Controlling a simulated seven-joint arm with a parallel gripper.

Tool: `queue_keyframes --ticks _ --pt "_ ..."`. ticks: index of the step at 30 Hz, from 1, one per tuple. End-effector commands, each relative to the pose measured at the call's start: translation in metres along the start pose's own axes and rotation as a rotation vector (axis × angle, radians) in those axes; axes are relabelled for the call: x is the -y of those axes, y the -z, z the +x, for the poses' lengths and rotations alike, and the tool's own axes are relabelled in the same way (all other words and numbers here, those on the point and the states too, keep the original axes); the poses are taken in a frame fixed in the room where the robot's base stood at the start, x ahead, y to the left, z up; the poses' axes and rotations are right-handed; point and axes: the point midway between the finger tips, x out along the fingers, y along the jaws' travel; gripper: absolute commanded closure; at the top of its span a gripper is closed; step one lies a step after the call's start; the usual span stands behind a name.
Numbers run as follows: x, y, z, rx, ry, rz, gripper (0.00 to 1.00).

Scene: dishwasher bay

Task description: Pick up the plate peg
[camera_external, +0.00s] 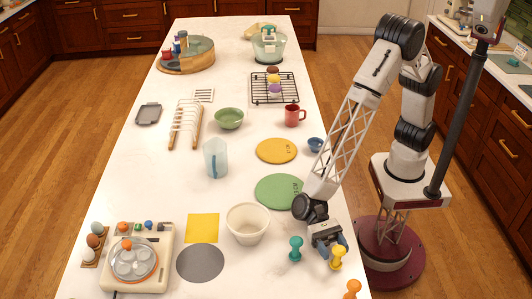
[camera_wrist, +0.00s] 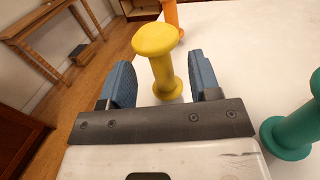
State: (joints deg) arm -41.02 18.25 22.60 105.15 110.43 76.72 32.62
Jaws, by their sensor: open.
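Three knobbed pegs stand near the front right edge of the white counter: a yellow peg (camera_external: 337,257), a teal peg (camera_external: 296,248) and an orange peg (camera_external: 352,288). I cannot tell which one is called the plate peg. My gripper (camera_external: 327,240) is low over the counter, right by the yellow peg. In the wrist view my gripper (camera_wrist: 160,60) is open, with the yellow peg (camera_wrist: 162,75) upright between its blue fingers and a gap on each side. The orange peg (camera_wrist: 171,14) is beyond it and the teal peg (camera_wrist: 291,133) is at the right.
A cream bowl (camera_external: 247,223) and a green disc (camera_external: 279,191) lie left of my gripper. A yellow disc (camera_external: 276,150), a small blue bowl (camera_external: 315,144) and a red mug (camera_external: 294,116) are farther back. The counter's right edge is close to the pegs.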

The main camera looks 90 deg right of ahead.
Motion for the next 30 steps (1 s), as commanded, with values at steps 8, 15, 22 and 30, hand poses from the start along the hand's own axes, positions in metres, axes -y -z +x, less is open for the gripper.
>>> queue_keyframes --ticks 8,15,22,30 --pt "0.000 -0.001 0.024 0.000 -0.001 -0.001 0.43" --pt "0.000 -0.001 0.025 0.000 0.000 -0.001 0.43" --pt "0.000 -0.001 0.025 0.000 0.000 -0.001 0.43" --pt "0.000 -0.001 0.025 0.001 0.000 -0.001 0.68"
